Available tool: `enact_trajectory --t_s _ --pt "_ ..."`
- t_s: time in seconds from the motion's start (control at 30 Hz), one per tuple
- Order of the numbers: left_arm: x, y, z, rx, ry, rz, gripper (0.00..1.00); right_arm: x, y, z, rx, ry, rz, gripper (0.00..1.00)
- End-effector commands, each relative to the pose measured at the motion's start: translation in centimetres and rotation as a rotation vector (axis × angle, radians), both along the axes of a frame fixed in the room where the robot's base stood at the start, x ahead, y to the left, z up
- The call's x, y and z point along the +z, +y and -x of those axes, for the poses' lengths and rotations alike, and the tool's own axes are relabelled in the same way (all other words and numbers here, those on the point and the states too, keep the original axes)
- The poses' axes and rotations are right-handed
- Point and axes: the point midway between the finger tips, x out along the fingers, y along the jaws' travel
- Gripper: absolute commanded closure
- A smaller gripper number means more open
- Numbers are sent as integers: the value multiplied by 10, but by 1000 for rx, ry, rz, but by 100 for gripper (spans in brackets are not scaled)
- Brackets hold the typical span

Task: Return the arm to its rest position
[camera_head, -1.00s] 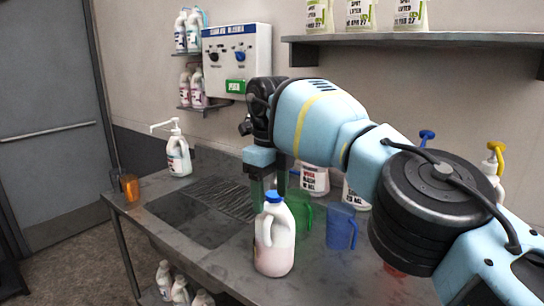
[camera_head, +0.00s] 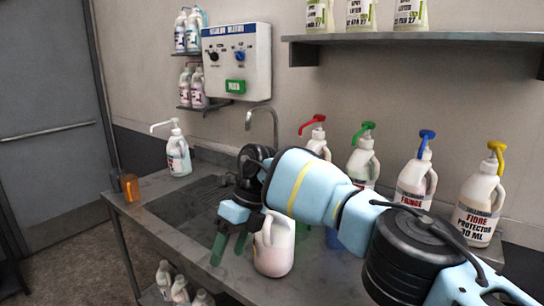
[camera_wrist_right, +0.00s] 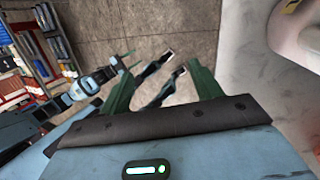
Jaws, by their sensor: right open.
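My right arm reaches in from the right over the counter in the head view. Its gripper (camera_head: 230,246) is open and empty, with green fingers pointing down near the counter's front edge, left of the white jug (camera_head: 273,254). The jug stands upright with pinkish contents; my wrist hides its top. In the wrist view the open fingers (camera_wrist_right: 163,88) have nothing between them, with floor beyond. A light blue arm (camera_wrist_right: 88,84), apparently my left, shows small there; its finger state is unclear. The left gripper is out of the head view.
A sink (camera_head: 185,212) is set in the counter, with a tap (camera_head: 262,112) behind. Several pump bottles (camera_head: 415,180) line the back right. A pump bottle (camera_head: 178,155) and an amber cup (camera_head: 130,188) stand at left. A wall shelf (camera_head: 420,38) hangs above. Floor at left is clear.

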Motion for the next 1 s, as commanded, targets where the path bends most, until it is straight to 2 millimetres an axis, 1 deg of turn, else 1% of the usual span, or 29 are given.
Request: enact_trajectory --t_s 0.03,0.1,0.2,0.33,0.4,0.5,0.63,0.77,0.87,0.97,1.0 --pt "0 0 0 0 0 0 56 -20 14 12 3 55 -69 36" --pt "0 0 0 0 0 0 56 -42 38 30 -3 131 -183 36" --pt "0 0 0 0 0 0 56 -65 70 58 -40 252 -362 36" --pt "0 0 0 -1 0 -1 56 -80 103 88 -129 416 -588 36" --pt "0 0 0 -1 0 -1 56 -83 114 100 -196 507 -702 36" --pt "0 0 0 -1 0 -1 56 -83 125 111 -311 637 -856 36" --pt "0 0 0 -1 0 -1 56 -84 125 114 -495 803 -1036 36" --pt "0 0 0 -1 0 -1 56 -91 110 108 -710 962 -1189 36" --pt "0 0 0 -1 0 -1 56 -103 90 101 -893 1081 -1287 36" --pt "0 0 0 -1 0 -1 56 -122 63 94 -1092 1191 -1365 36" --pt "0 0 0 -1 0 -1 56 -132 51 92 -1176 1233 -1392 36"
